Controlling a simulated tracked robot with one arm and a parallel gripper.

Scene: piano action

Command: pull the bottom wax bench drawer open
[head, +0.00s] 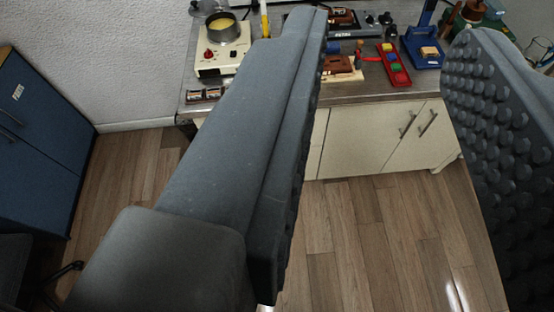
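The bench (378,97) with a grey metal top stands ahead, with a wax pot (222,27) holding yellow wax on a cream heater (222,54) at its left. Its cream front shows door-like panels (358,140) with two upright bar handles, a left one (407,125) and a right one (428,123). I cannot make out a bottom drawer; the left part of the front is hidden behind my left finger. My gripper (392,42) is open, its two grey studded fingers wide apart, with nothing between them. It looms close to the camera, short of the bench.
A blue cabinet (40,140) stands at the left wall. The wooden floor (370,240) before the bench is clear where it shows. On the bench top are a red tray (393,64) with coloured blocks, a blue stand (424,45) and small tools. A dark object (25,265) is at lower left.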

